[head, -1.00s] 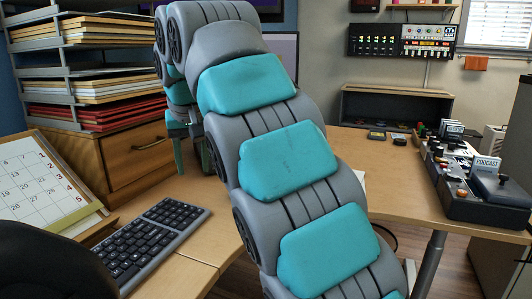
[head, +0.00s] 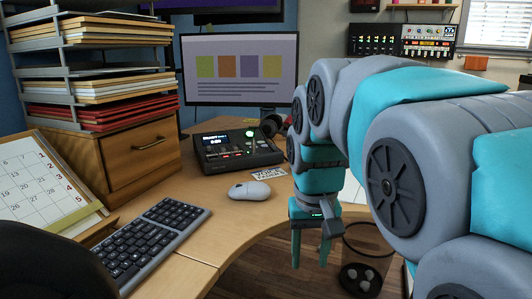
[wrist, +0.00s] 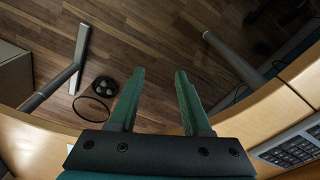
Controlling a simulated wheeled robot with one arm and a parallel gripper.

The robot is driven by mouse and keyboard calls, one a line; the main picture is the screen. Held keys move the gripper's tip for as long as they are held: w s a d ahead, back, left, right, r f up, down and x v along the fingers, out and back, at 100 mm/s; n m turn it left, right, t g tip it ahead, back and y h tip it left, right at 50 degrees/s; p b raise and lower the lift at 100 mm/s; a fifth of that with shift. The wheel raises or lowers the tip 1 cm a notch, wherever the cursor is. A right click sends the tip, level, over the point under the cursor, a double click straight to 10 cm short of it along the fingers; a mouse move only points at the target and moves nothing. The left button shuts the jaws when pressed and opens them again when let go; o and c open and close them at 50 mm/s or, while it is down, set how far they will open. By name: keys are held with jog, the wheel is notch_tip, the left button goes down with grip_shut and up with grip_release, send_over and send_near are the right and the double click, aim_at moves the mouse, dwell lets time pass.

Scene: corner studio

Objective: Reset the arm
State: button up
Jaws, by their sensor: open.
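My gripper (head: 311,246) hangs from my grey and teal arm, fingers pointing down, just off the inner edge of the corner desk (head: 285,205) in the head view. In the wrist view my gripper (wrist: 156,75) shows two teal fingers spread apart with nothing between them. Below them is the wooden floor (wrist: 150,40). My arm fills the right side of the head view and hides part of the desk there.
A white mouse (head: 249,190), a keyboard (head: 143,243), a black console (head: 238,150) and a monitor (head: 240,68) stand on the desk. A drawer unit (head: 125,160) with paper trays is at left.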

jog(key=s+d+f+g, duration=0.1)
jog(key=s+d+f, duration=0.2)
jog(key=s+f, duration=0.4)
jog(key=s+d+f+g, duration=0.1)
jog(key=s+d+f, duration=0.3)
jog(key=s+f, duration=0.4)
jog(key=s, duration=0.7)
jog(key=shift+f+g, duration=0.3)
jog(key=shift+g, duration=0.1)
jog(key=shift+s, duration=0.1)
dwell(0.8)
